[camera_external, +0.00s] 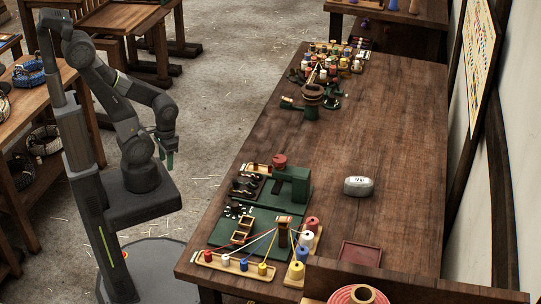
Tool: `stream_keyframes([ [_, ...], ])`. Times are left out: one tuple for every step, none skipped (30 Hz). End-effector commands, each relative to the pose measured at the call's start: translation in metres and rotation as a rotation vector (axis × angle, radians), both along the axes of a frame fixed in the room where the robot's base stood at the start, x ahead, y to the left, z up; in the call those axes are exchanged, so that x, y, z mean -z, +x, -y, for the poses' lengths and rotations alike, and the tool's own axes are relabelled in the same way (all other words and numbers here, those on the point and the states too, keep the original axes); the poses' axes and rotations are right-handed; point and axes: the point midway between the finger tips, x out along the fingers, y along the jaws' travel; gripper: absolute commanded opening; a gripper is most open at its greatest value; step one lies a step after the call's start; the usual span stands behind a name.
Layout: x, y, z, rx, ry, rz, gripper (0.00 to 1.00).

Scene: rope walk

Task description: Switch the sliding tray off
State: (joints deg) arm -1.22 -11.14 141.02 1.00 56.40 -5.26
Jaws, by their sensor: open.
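A dark green machine (292,183) stands on the near left part of the long wooden table, with a red knob (279,160) at its top left. A flat green plate (258,228) lies in front of it, with a small wooden frame (242,231) on it. I cannot tell which part is the sliding tray, and no switch can be made out at this size. My gripper (166,160) has green fingers and points down, open and empty. It is left of the table, apart from the machine.
Yarn spools (307,240) and a wooden spool rack (238,264) with stretched cords stand at the near end. More spools (328,62) crowd the far end. The table's middle is mostly clear.

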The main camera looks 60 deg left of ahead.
Motion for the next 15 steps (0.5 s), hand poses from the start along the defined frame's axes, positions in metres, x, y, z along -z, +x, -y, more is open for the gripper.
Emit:
stream_keyframes([
  [0.003,0.039,-0.013,0.047,0.05,0.121,0.39],
  [0.006,0.048,-0.02,0.062,0.075,0.151,0.33],
  [0.009,0.059,-0.029,0.095,0.108,0.194,0.25],
  [0.011,0.066,-0.036,0.126,0.135,0.229,0.2],
  [0.013,0.074,-0.043,0.162,0.162,0.263,0.14],
  [0.015,0.084,-0.051,0.217,0.198,0.31,0.06],
  [0.015,0.092,-0.057,0.257,0.224,0.343,0.0],
  [0.016,0.099,-0.062,0.3,0.25,0.375,0.0],
  [0.016,0.109,-0.069,0.358,0.285,0.416,0.0],
  [0.016,0.116,-0.074,0.402,0.31,0.447,0.0],
  [0.015,0.123,-0.077,0.449,0.334,0.476,0.0],
  [0.015,0.132,-0.082,0.511,0.366,0.515,0.0],
  [0.014,0.138,-0.085,0.558,0.389,0.544,0.0],
  [0.013,0.144,-0.087,0.608,0.41,0.569,0.0],
  [0.012,0.152,-0.09,0.674,0.438,0.604,0.0],
])
